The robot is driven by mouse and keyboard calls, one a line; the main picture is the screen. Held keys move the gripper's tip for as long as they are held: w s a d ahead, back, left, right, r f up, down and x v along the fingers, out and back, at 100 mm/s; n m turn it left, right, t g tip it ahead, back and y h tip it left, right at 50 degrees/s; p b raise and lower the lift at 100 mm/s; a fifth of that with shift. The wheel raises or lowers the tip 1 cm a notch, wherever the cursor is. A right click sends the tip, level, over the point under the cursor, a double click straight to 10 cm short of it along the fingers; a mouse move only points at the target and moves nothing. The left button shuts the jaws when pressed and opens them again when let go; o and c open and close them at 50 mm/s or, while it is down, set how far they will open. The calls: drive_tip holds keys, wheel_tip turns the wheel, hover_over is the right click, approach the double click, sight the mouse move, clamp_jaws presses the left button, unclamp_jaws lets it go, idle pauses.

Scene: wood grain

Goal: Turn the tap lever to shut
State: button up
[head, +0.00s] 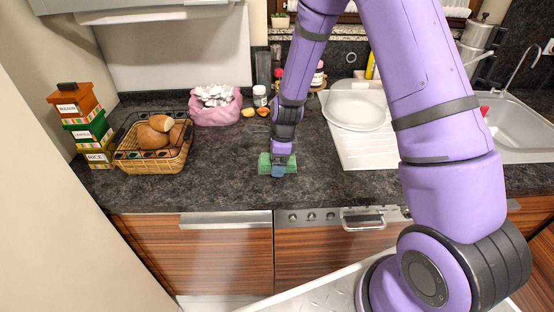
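The tap (522,66) is a thin curved metal spout at the far right, behind the sink (520,128). Its lever is too small or hidden to make out. My gripper (278,171) is far to the left of the tap, pointing down at the front part of the dark counter. A green block (264,163) like a sponge is right at my gripper, partly covered by it. I cannot tell whether the fingers are open or closed on it.
A white plate (355,110) lies on the ribbed drainboard (362,151). A bread basket (150,161), a pink bag (216,114) and stacked boxes (88,133) stand left. Metal pots (478,38) stand by the tap. My arm covers part of the sink area. Counter (225,180) near my gripper is clear.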

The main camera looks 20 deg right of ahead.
drive_tip(key=s+d+r+n+t, duration=0.1)
drive_tip(key=s+d+r+n, duration=0.1)
drive_tip(key=r, duration=0.8)
drive_tip(key=s+d+r+n, duration=0.1)
drive_tip(key=s+r+n, duration=0.15)
drive_tip(key=r, duration=0.85)
drive_tip(key=s+d+r+n+t+h, duration=0.1)
drive_tip(key=s+d+r+n, duration=0.1)
drive_tip(key=s+r+n, duration=0.6)
drive_tip(key=s+d+r+n+t, duration=0.2)
drive_tip(key=s+r+n, duration=0.7)
drive_tip(key=s, duration=0.8)
drive_tip(key=shift+r+t+h, duration=0.15)
drive_tip(key=shift+t+h, duration=0.15)
drive_tip(key=shift+h, duration=0.1)
drive_tip(key=shift+w, duration=0.1)
